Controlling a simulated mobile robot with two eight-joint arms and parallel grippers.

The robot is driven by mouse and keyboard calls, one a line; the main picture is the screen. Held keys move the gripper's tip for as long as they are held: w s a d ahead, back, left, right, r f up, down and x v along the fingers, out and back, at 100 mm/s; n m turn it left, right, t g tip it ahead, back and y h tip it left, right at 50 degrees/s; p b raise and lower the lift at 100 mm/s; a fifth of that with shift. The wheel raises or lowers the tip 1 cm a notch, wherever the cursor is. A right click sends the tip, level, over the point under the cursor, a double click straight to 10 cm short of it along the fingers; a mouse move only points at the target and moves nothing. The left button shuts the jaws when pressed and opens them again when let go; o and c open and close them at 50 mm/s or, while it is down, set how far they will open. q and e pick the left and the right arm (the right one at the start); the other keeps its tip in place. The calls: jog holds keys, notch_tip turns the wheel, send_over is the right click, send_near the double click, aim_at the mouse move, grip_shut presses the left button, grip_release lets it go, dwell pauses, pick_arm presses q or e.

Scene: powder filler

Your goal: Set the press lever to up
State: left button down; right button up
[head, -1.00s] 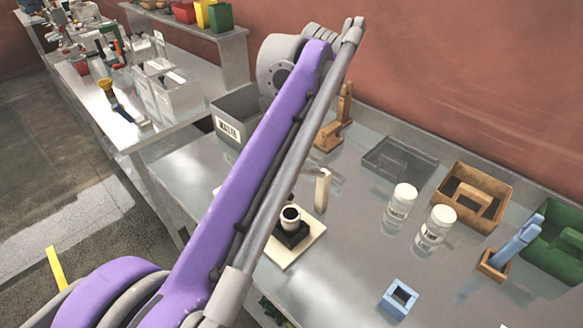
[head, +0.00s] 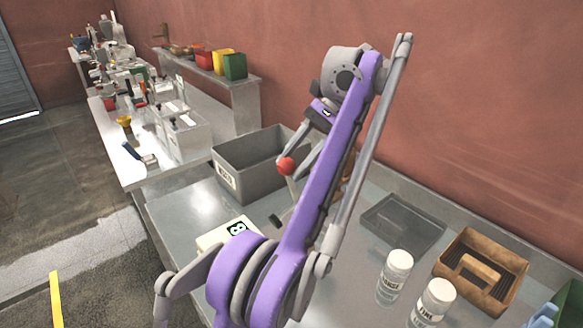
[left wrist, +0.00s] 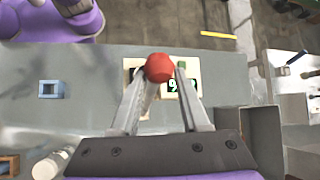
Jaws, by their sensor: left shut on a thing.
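The press lever has a red ball knob (head: 286,166) on a pale rod (head: 292,189); the rod stands roughly upright with a slight tilt in the head view. My left gripper (head: 289,158) is shut on the red knob. In the left wrist view the knob (left wrist: 160,67) sits between the tips of the two fingers. The cream press base (head: 212,238) has a lit green display (head: 237,229); my arm hides much of it. My right gripper is not in view.
A grey bin (head: 245,172) stands just behind the lever. To the right are a clear tray (head: 402,222), white jars (head: 395,275) and a brown wooden caddy (head: 480,268). A blue square holder (left wrist: 52,89) stands on the table in the left wrist view.

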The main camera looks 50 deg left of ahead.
pick_arm(q)
jog(key=shift+w+f, duration=0.1)
jog(key=shift+w, duration=0.4)
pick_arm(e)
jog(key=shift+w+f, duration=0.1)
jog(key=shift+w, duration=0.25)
pick_arm(q)
jog(key=shift+s, duration=0.15)
jog(key=c, duration=0.9)
grip_release()
jog(key=o, duration=0.5)
jog(key=shift+s+d+r, duration=0.15)
jog(key=shift+d+r, duration=0.1)
jog(key=shift+d, duration=0.05)
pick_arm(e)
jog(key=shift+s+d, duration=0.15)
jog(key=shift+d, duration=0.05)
pick_arm(q)
jog(key=shift+a+f, duration=0.1)
jog(key=shift+a, duration=0.1)
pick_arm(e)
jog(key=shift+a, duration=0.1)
pick_arm(q)
jog(key=shift+d, duration=0.1)
